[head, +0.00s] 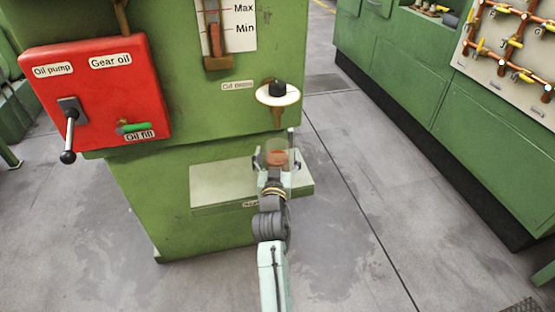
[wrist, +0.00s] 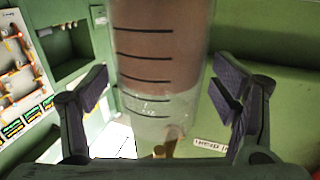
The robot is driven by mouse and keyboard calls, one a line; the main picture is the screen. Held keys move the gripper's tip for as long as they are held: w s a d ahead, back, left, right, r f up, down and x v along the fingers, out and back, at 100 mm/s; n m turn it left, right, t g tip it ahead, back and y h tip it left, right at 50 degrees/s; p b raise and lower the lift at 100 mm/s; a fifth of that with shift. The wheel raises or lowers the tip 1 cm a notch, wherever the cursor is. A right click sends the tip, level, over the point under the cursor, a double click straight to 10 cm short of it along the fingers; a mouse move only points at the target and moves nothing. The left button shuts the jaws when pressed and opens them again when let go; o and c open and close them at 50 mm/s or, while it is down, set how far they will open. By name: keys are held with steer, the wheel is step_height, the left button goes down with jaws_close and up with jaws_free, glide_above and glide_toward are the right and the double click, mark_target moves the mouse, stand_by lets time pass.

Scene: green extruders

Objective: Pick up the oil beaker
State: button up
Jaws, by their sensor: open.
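The oil beaker (head: 278,156) is a clear vessel with brown-orange liquid, by the small ledge (head: 222,186) on the green machine's front. In the wrist view the beaker (wrist: 158,70) fills the middle, with dark measuring lines on its wall and brown liquid in it. My gripper (head: 277,165) is at the beaker in the head view. In the wrist view my gripper (wrist: 165,98) is open, with one dark finger on each side of the beaker and gaps showing between the fingers and its wall. The beaker's underside is hidden.
A red panel (head: 95,95) with a black-knobbed lever and green-handled oil fill valve is at the left. Green cabinets (head: 420,75) stand at the right. Open floor (head: 340,200) lies between.

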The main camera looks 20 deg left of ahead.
steer(key=shift+w, duration=0.1)
steer(key=c, duration=1.6)
